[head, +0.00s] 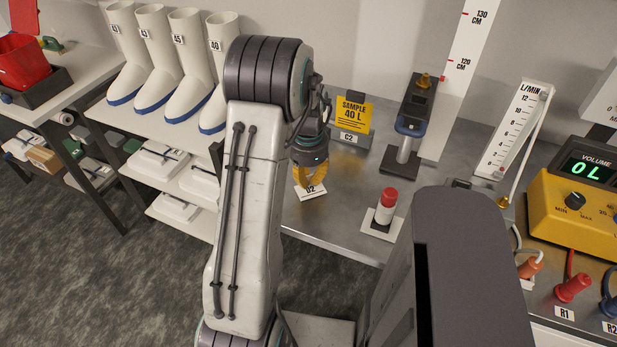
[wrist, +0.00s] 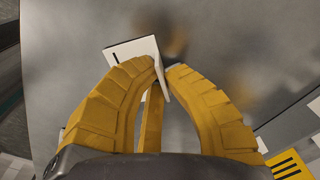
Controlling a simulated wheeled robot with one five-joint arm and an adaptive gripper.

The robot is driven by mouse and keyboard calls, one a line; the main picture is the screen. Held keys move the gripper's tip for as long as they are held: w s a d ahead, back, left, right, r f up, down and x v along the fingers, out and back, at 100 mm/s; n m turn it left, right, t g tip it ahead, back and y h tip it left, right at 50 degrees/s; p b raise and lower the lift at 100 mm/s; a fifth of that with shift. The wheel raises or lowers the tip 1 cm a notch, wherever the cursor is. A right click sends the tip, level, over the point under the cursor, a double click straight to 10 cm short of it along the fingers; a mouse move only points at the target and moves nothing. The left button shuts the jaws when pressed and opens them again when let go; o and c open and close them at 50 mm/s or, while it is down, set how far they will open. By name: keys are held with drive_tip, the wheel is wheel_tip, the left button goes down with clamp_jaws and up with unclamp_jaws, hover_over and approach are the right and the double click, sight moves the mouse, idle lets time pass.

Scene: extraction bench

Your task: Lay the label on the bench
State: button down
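My gripper (head: 310,179), with yellow fingers, points down over the grey bench (head: 330,220). Its fingertips (wrist: 162,66) are closed on a small white label (head: 311,191) with black characters that look like "02" or "D2". In the wrist view the label (wrist: 130,50) shows one face with a black mark at the left, and a narrow part between the fingertips. The label is near the bench top; I cannot tell for sure whether it touches it.
A yellow "SAMPLE 40 L" card (head: 354,115) stands behind a C2 label (head: 349,138). A black stand (head: 408,125) is to the right. A red-capped bottle (head: 386,205) stands on a white plate nearer the front. White boots (head: 185,60) line the left shelf. Bare bench lies around the gripper.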

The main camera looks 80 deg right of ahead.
drive_tip(key=shift+f, duration=0.15)
drive_tip(key=c, duration=1.4)
unclamp_jaws()
